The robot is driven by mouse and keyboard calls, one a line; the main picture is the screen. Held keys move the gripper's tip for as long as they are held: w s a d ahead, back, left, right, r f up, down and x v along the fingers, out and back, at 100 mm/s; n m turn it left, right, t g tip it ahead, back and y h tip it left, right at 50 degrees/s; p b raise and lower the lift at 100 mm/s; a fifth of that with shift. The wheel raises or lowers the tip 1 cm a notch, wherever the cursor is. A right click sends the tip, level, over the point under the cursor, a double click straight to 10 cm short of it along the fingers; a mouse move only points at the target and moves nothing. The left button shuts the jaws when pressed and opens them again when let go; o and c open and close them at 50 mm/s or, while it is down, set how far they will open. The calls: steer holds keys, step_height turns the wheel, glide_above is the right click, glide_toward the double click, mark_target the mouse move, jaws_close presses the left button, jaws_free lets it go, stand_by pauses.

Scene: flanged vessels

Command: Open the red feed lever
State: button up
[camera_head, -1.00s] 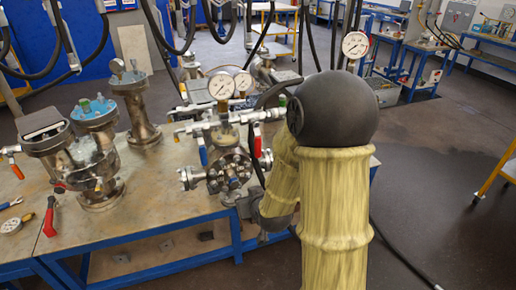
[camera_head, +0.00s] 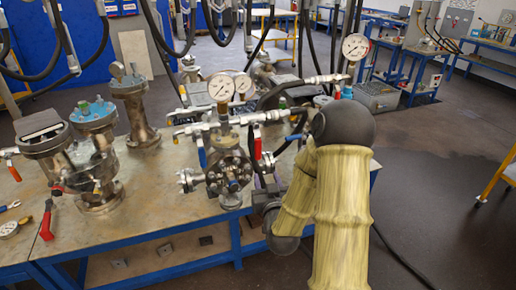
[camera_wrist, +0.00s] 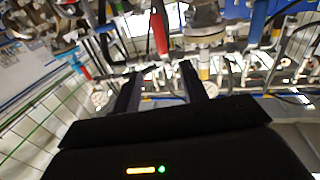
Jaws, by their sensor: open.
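The red lever (camera_head: 257,141) hangs down from the pipework on the right of the flanged vessel (camera_head: 229,170) in the head view. A blue lever (camera_head: 201,151) hangs on the left side of the same vessel. In the wrist view a red lever (camera_wrist: 160,31) stands at the top, beyond and apart from the fingertips, with a blue lever (camera_wrist: 258,20) to its right. My gripper (camera_wrist: 161,73) is open, and nothing shows between its fingers. In the head view my arm's end is low beside the vessel, and the fingers are hard to make out.
Tall metal vessels (camera_head: 96,150) stand to the left on the bench (camera_head: 160,215). Pressure gauges (camera_head: 221,88) and hoses crowd the pipework above.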

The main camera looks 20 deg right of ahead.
mark_target(259, 149)
steer(key=w+d+p, duration=0.1)
steer(key=w, duration=0.4)
steer(key=w+d+p, duration=0.1)
steer(key=w+p, duration=0.1)
steer(key=w, duration=0.4)
steer(key=w+d+p, duration=0.1)
steer(key=w+p, duration=0.1)
steer(key=w, duration=0.4)
steer(key=shift+d, duration=0.2)
jaws_close()
